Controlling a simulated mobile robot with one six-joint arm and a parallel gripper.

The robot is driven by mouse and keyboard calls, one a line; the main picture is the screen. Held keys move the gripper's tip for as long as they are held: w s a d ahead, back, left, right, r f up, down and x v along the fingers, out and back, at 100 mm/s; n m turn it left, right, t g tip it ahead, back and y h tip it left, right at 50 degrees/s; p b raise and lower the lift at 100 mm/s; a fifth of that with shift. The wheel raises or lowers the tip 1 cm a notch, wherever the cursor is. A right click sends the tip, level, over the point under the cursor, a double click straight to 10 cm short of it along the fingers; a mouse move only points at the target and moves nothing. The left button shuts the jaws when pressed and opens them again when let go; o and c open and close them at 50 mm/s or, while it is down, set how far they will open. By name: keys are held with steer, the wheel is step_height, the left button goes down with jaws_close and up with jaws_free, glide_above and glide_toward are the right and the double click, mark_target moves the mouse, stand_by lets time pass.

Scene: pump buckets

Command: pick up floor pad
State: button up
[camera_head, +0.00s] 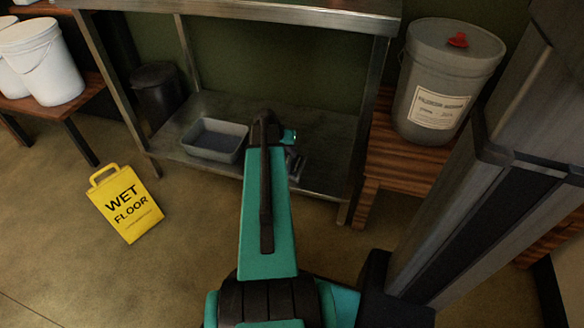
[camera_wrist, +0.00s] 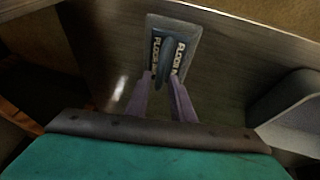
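The floor pad (camera_wrist: 182,52) is a grey rectangular block with dark labels reading "FLOOR" and a raised handle-like ridge along its middle. In the wrist view it lies on the metal lower shelf, straight ahead of my fingers. My gripper (camera_wrist: 162,80) is open, with its two purple-grey fingers apart and their tips at the pad's near end, around the line of the ridge. I cannot tell whether they touch it. In the head view my arm reaches over the shelf and hides most of the gripper; a small dark shape beside the arm's end may be the pad or fingers.
The metal lower shelf (camera_head: 172,152) also holds a grey tub (camera_head: 215,140), left of my arm. A yellow wet floor sign (camera_head: 125,205) lies on the floor at left. A lidded grey bucket (camera_head: 440,85) stands on a wooden bench at right. Table legs flank the shelf.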

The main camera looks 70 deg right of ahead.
mark_target(295, 166)
steer(key=shift+f, duration=0.1)
stand_by(0.3)
steer(key=shift+b+x, duration=1.5)
steer(key=shift+x, duration=1.05)
steer(key=shift+d, duration=0.1)
jaws_close()
